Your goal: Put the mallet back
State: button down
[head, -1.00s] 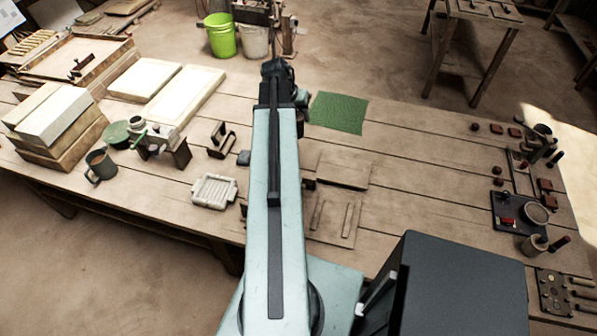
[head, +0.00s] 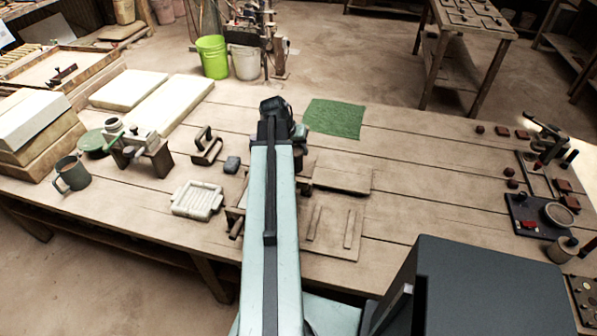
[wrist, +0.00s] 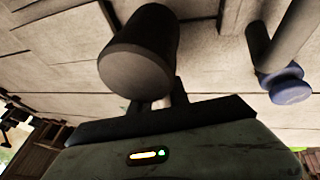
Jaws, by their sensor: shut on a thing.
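In the wrist view a dark, thick cylinder (wrist: 137,65), which looks like the mallet's head, stands at my gripper (wrist: 172,95). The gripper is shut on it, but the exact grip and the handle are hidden. In the head view my arm covers the gripper and the mallet; only the dark wrist end of the arm shows, over the table short of the green cloth. I cannot make out the mallet's resting place; a brown wooden piece (head: 236,220) is partly hidden beside my arm.
The wooden table (head: 425,180) holds a green cloth (head: 335,118), flat boards, a white ribbed mould (head: 197,199), a grey block (head: 231,164) and a mug (head: 72,175). Small tools crowd its right end. In the wrist view a blue-ended rod (wrist: 285,80) is at the right.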

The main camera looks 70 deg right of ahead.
notch_tip(320, 180, down, 5)
jog(key=b, duration=0.3)
jog(key=shift+r+b, duration=0.2)
jog(key=shift+b, duration=0.15)
jog(key=shift+r, duration=0.2)
jog(key=shift+f, duration=0.15)
jog(key=c, duration=1.3)
grip_release()
jog(key=shift+o, duration=0.2)
jog(key=shift+w+a+r+p, duration=0.1)
jog(key=shift+a+r+p, duration=0.05)
jog(key=shift+r+p, duration=0.5)
jog(key=p+v, duration=1)
jog(key=v, duration=0.1)
